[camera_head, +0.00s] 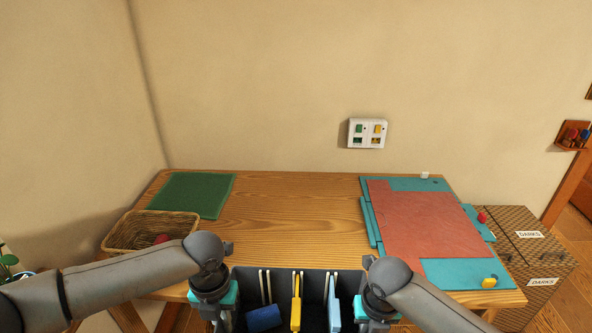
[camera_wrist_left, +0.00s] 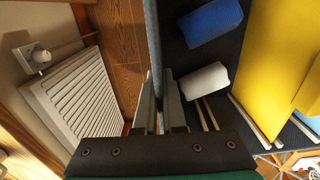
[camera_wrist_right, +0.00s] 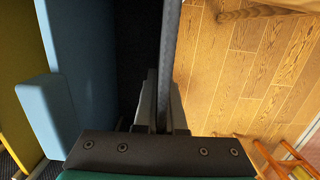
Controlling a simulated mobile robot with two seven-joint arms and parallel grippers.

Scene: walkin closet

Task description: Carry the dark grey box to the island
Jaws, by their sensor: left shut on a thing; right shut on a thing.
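The dark grey box (camera_head: 314,290) is at the bottom middle of the head view, in front of the wooden table's near edge. It holds a blue roll (camera_head: 263,319), a yellow item (camera_head: 295,312) and a light blue item (camera_head: 333,314); a white roll (camera_wrist_left: 204,80) shows in the left wrist view. My left gripper (camera_wrist_left: 161,88) is shut on the box's left side wall, with a finger on each side. My right gripper (camera_wrist_right: 159,88) is shut on the opposite side wall. The box's lower part is hidden.
The wooden table (camera_head: 290,210) has a clear middle. A green mat (camera_head: 187,194) and wicker basket (camera_head: 125,235) are on its left; a teal and red mat (camera_head: 420,225) covers its right. Woven hampers (camera_head: 545,255) marked DARKS stand at right. A white radiator (camera_wrist_left: 80,100) is beside the box.

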